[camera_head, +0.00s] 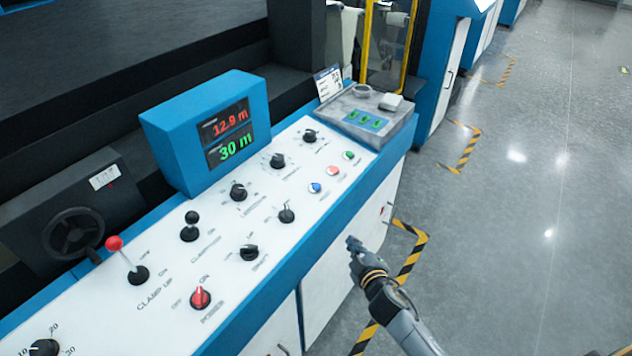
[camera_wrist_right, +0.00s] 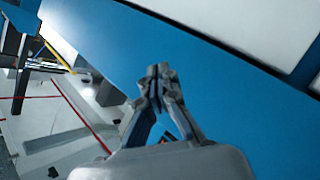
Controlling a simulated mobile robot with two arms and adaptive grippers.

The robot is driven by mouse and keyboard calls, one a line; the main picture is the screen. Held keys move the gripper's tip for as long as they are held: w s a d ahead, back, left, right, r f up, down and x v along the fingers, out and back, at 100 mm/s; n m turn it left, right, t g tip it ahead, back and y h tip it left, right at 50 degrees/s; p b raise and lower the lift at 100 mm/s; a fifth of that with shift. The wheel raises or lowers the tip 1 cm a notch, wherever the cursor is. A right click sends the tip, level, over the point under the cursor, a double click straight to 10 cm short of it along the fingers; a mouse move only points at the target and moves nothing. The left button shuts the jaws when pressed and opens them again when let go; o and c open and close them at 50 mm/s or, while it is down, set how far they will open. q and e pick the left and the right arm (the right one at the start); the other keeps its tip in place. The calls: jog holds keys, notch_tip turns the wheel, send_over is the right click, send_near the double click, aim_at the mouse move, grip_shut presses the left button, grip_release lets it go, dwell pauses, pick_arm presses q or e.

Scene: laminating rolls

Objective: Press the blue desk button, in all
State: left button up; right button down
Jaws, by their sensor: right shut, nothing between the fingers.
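The blue button (camera_head: 315,187) is a small round button on the sloped white control desk (camera_head: 225,262) in the head view. It is the leftmost of a row with a red button (camera_head: 332,171) and a green button (camera_head: 348,156). My right gripper (camera_head: 353,243) is shut and empty. It is beyond the desk's blue front edge, to the lower right of the blue button and apart from it. In the right wrist view the closed fingertips (camera_wrist_right: 160,72) show against a blue surface. The buttons cannot be made out there. My left gripper is in neither view.
Black knobs (camera_head: 286,213), a red-tipped lever (camera_head: 115,244) and a red power knob (camera_head: 200,298) stand up from the desk. A blue display box (camera_head: 205,130) reads 12.9 m and 30 m. A grey tray (camera_head: 366,115) is at the far end. The floor at right is clear.

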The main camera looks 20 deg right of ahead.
jog(key=w+a+r+n+t+y, duration=0.2)
jog(key=w+r+n, duration=0.1)
jog(key=r, duration=0.5)
jog(key=w+a+r+n+t+y, duration=0.2)
jog(key=w+r+n, duration=0.2)
jog(key=r, duration=0.4)
notch_tip(320, 180, up, 6)
jog(key=r+n+g+y+p, duration=0.15)
jog(key=n+g+y, duration=0.25)
jog(key=n+g, duration=1.1)
send_over(316, 186)
jog(key=s+d, duration=0.2)
jog(key=f+n+t, duration=0.1)
jog(key=n+t, duration=0.4)
jog(key=shift+d, duration=0.1)
jog(key=f+b, duration=0.4)
jog(key=f, duration=0.1)
jog(key=w+a+f+b, duration=0.1)
jog(key=f+b, duration=0.1)
jog(key=f, duration=0.1)
jog(key=shift+f, duration=0.35)
